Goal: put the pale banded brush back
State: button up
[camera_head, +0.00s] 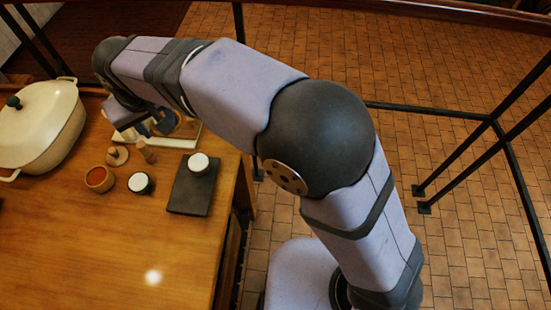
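My gripper (152,128) is at the back right of the wooden table, low over or beside a pale tray or stand (185,138). My arm and the gripper's own body hide much of that spot. The fingers are dark and small, and I cannot tell whether they are open or hold anything. A small brown wooden piece (147,152) stands or leans just in front of the gripper; I cannot tell whether it is a brush. I cannot make out a pale banded brush for certain.
A cream lidded pot (38,128) stands at the left. In front are a wooden lid with a knob (117,157), a bowl of red powder (98,179), a white-topped dark jar (141,183) and a dark slab (192,200) bearing a white-topped item (199,163). The table's front is clear.

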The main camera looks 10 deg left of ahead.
jog(key=w+d+f+m+h, duration=0.1)
jog(key=w+d+f, duration=0.1)
jog(key=d, duration=0.6)
jog(key=w+d+f+m+g, duration=0.1)
jog(key=w+d, duration=0.1)
jog(key=d, duration=0.7)
jog(key=w+d+f+m+h, duration=0.1)
jog(key=w+d+f+m, duration=0.15)
jog(key=d, duration=0.55)
jog(key=s+d+f+m+g, duration=0.1)
jog(key=s+d+f+m, duration=0.1)
jog(key=s+d, duration=0.4)
jog(key=s+d+f+m+g, duration=0.1)
jog(key=s+d+f, duration=0.2)
jog(key=s+d, duration=0.4)
jog(key=d, duration=0.7)
jog(key=shift+d+f+m+h, duration=0.3)
jog(key=shift+d+m, duration=0.05)
jog(key=shift+r+p, duration=0.35)
